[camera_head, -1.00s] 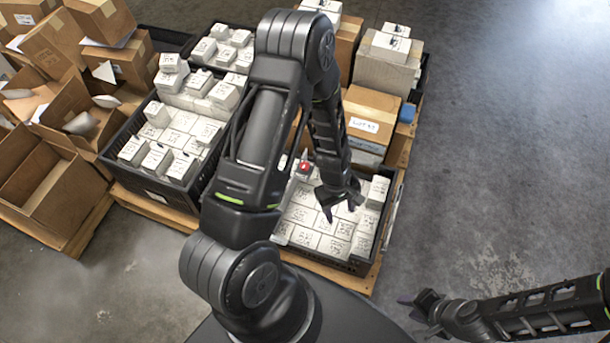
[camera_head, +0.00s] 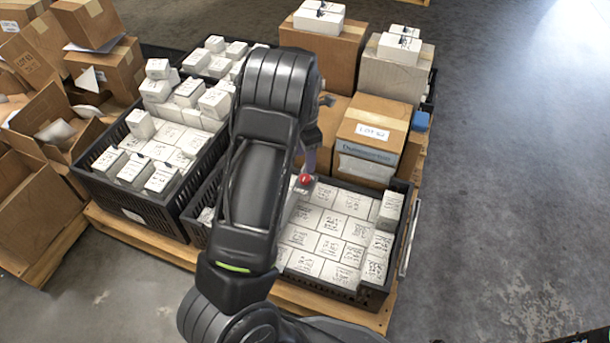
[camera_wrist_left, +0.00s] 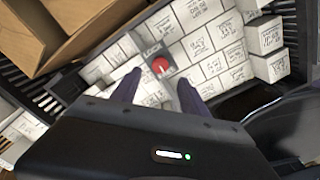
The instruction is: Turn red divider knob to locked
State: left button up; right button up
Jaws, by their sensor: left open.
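The red divider knob (camera_head: 304,179) sits on a small grey mount among the white boxes of the front right black crate (camera_head: 350,292). It also shows in the left wrist view (camera_wrist_left: 160,66), on a plate with small lettering that seems to read "LOCK". My left gripper (camera_wrist_left: 157,92) is open, its two dark purple fingers apart on either side below the knob in that view. I cannot tell their height above it. In the head view my own arm hides most of this gripper. My right gripper is not in view.
A second black crate of white boxes (camera_head: 125,200) stands to the left. Brown cartons (camera_head: 372,135) stand behind the knob's crate, and open cartons (camera_head: 50,130) lie at far left. A wooden pallet (camera_head: 285,292) is underneath.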

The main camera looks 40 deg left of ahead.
aim_at(305, 177)
pick_arm(q)
notch_tip(305, 177, down, 7)
jog(key=b, duration=0.3)
jog(key=shift+r, duration=0.1)
jog(key=shift+f, duration=0.55)
jog(key=shift+c, duration=0.4)
grip_shut()
